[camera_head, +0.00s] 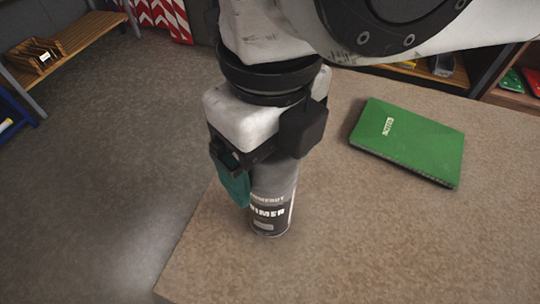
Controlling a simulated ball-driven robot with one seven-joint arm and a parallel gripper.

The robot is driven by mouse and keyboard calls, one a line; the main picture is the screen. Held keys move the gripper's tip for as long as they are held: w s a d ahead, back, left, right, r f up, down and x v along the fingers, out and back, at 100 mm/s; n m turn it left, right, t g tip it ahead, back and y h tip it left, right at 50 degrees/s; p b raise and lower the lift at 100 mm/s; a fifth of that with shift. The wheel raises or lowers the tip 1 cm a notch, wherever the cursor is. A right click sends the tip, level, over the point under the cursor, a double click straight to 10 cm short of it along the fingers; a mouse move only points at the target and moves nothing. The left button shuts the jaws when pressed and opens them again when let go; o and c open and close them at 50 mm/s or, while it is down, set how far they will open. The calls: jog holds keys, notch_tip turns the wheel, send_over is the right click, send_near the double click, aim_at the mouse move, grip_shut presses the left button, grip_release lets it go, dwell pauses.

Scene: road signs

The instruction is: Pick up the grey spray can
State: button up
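The grey spray can (270,208) stands upright on the brown table (370,240), near its left edge. Its lower part shows a dark band with white lettering ending in "IMER". My gripper (262,172) is directly above and around the can's upper part, pointing down. One teal finger shows at the can's left side. The other finger and the top of the can are hidden by the gripper body, so I cannot tell whether the fingers press on the can.
A green notebook (410,141) lies on the table to the right of the can. The table's left edge is close to the can, with open grey floor (110,170) beyond. A wooden bench (75,42) with a small wooden rack (36,54) stands at the back left.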

jog(key=c, duration=1.5)
grip_shut()
jog(key=shift+r, duration=0.2)
